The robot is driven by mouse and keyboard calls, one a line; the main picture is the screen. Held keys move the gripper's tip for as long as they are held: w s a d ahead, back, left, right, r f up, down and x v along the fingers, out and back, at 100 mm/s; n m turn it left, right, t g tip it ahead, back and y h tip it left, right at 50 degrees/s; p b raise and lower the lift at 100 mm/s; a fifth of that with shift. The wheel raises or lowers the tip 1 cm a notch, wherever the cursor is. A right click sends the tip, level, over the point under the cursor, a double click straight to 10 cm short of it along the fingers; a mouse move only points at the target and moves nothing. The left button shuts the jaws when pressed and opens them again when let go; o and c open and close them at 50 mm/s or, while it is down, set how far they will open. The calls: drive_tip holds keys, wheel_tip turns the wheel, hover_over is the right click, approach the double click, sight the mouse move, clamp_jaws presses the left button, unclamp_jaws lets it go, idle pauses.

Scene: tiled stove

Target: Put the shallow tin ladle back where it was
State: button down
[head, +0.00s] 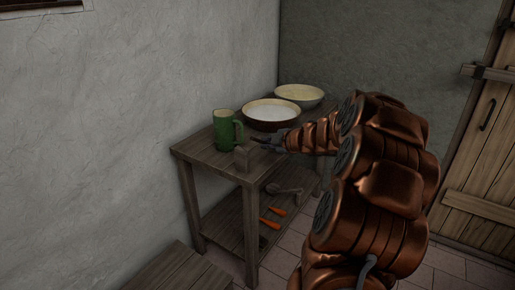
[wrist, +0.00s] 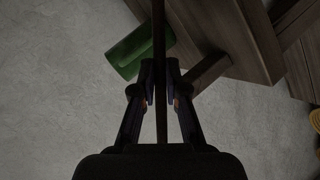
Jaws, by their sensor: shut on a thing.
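My gripper (head: 262,141) is over the table top, to the right of the green mug. In the wrist view, its fingers (wrist: 161,95) are shut on a long, thin, dark handle (wrist: 159,40). The handle runs straight up out of the picture, so its far end is hidden and I cannot tell for sure that it is the tin ladle's. A grey metal piece shaped like a ladle (head: 285,190) lies on the lower shelf in the head view. It is too small to tell how deep its bowl is.
The wooden table (head: 205,150) stands against the wall. On it are a green mug (head: 225,132), a white basin with a dark outside (head: 270,112), a pale bowl (head: 300,94) and a small brown block (head: 241,158). Orange-handled tools (head: 270,222) lie on the lower shelf. A bench (head: 170,272) is in front.

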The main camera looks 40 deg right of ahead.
drive_tip(key=w, duration=0.6)
drive_tip(key=shift+w+d+f, duration=0.1)
drive_tip(key=shift+d+f, duration=0.1)
drive_tip(key=shift+f, duration=0.2)
drive_tip(key=shift+f+b, duration=0.9)
drive_tip(key=shift+f, duration=0.8)
drive_tip(key=shift+f, duration=0.15)
drive_tip(key=c, duration=1.2)
unclamp_jaws()
drive_tip(key=shift+s+r, duration=0.2)
drive_tip(key=shift+r, duration=0.1)
drive_tip(key=p+v, duration=0.2)
drive_tip(key=v, duration=0.9)
drive_tip(key=shift+s, duration=0.3)
